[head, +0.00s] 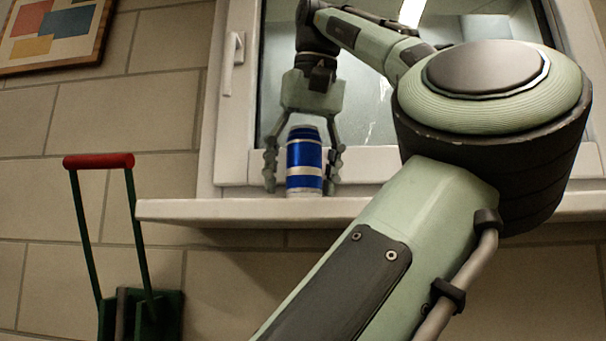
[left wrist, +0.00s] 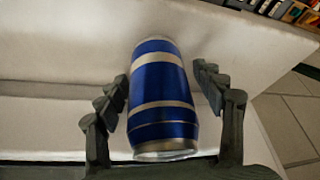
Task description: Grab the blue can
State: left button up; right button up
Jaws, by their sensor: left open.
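The blue can (head: 305,160), with silver bands, stands upright on the white window sill (head: 230,210) in the head view. My left gripper (head: 302,178) reaches down from above with its fingers open on either side of the can. In the left wrist view the can (left wrist: 161,98) lies between the two open fingers of the left gripper (left wrist: 162,95). A gap shows between the can and the right finger; the left finger is very close to it, and I cannot tell whether they touch. My right gripper is not in view.
The window frame (head: 232,110) with its handle (head: 233,60) rises behind the can. A green cart with a red handle (head: 98,160) stands at the lower left. A picture (head: 52,35) hangs on the tiled wall. Shelved items (left wrist: 290,10) show at the upper right of the wrist view.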

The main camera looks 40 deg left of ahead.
pick_arm(q)
jog(key=c, duration=0.9)
jog(key=shift+r, duration=0.15)
